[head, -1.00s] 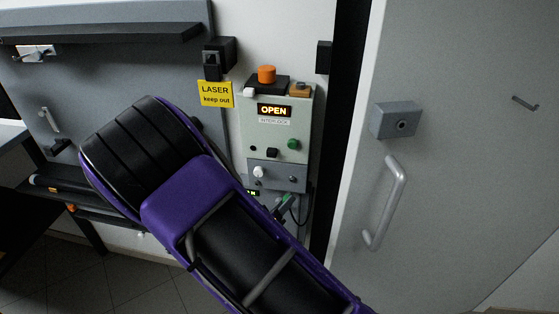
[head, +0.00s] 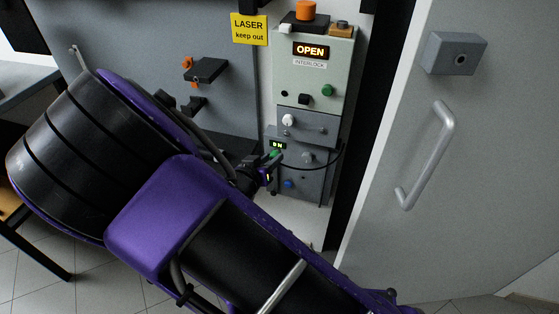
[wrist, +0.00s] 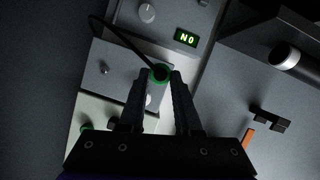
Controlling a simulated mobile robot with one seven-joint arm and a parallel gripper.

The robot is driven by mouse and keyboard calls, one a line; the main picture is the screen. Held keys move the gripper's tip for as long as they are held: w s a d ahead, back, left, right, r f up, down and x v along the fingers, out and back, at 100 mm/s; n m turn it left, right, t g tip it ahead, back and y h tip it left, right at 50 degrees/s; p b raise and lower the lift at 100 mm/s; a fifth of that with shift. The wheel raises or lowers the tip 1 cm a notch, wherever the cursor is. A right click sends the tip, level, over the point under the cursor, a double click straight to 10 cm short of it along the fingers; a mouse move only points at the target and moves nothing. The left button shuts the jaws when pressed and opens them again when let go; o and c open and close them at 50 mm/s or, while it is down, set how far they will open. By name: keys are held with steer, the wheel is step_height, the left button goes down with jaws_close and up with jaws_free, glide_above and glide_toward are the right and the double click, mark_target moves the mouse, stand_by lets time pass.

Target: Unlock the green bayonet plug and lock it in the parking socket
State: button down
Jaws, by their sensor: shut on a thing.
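The green bayonet plug (wrist: 160,73) shows in the wrist view as a green ring with a dark centre, between the fingertips. A black cable runs from it toward the upper left. My gripper (wrist: 160,80) is shut on the plug. In the head view my gripper (head: 270,165) is at the left side of the lower grey box (head: 312,183), just below a small green-lit display (head: 278,145). A green bit of the plug (head: 275,154) shows there, mostly hidden by the gripper. I cannot tell whether it is locked, or which socket is the parking one.
The interlock box (head: 313,80) above reads OPEN and carries a green button (head: 327,91). A grey panel with a white knob (head: 289,120) sits below it. A black cable (head: 341,158) loops at the right. A grey door with a handle (head: 428,155) stands at the right.

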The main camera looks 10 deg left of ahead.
steer(key=shift+r+p, duration=0.2)
steer(key=shift+p, duration=0.25)
steer(key=shift+w+d+f, duration=0.15)
steer(key=shift+w, duration=0.2)
glide_toward(287, 134)
steer(key=shift+w+d+f, duration=0.2)
steer(key=shift+w+f, duration=0.25)
steer(key=shift+f, duration=0.1)
steer(key=shift+w+d+f, duration=0.2)
steer(key=shift+w+f, duration=0.3)
steer(key=shift+f, duration=0.05)
steer(key=shift+w+d, duration=0.15)
steer(key=shift+w, duration=0.75)
steer(key=shift+w+r, duration=0.2)
stand_by(0.3)
steer(key=shift+d+b, duration=0.1)
steer(key=shift+b, duration=0.2)
